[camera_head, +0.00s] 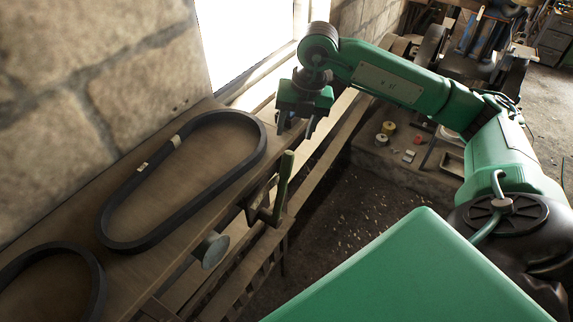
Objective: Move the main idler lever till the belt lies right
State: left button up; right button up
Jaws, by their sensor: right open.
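A black looped belt (187,232) lies flat on the wooden bench, with two small pale labels on it. Part of a second black belt (97,283) shows at the lower left. I cannot make out the main idler lever for certain. An upright green rod (284,180) stands at the bench's front edge, on a dark metal bracket. My right gripper (297,126) is open and points down, empty, above the bench edge, just beyond the belt's far end and the rod. My left gripper is out of view.
The wooden bench (165,277) runs along a stone wall below a bright window. A round grey metal disc (211,250) juts from its front. Small cans (388,128) stand on a low surface beyond. A blue and black machine (480,42) stands at the upper right.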

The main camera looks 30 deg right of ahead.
aim_at(286, 166)
jog(key=f+p, duration=0.1)
jog(key=f, duration=0.3)
jog(key=w+a+f+p, duration=0.1)
jog(key=f+p, duration=0.1)
jog(key=f, duration=0.2)
jog(key=f+p, duration=0.2)
jog(key=f, duration=0.2)
jog(key=shift+w+a+f, duration=0.15)
jog(key=shift+a+f, duration=0.1)
jog(key=shift+f, duration=0.5)
jog(key=shift+c, duration=0.2)
grip_shut()
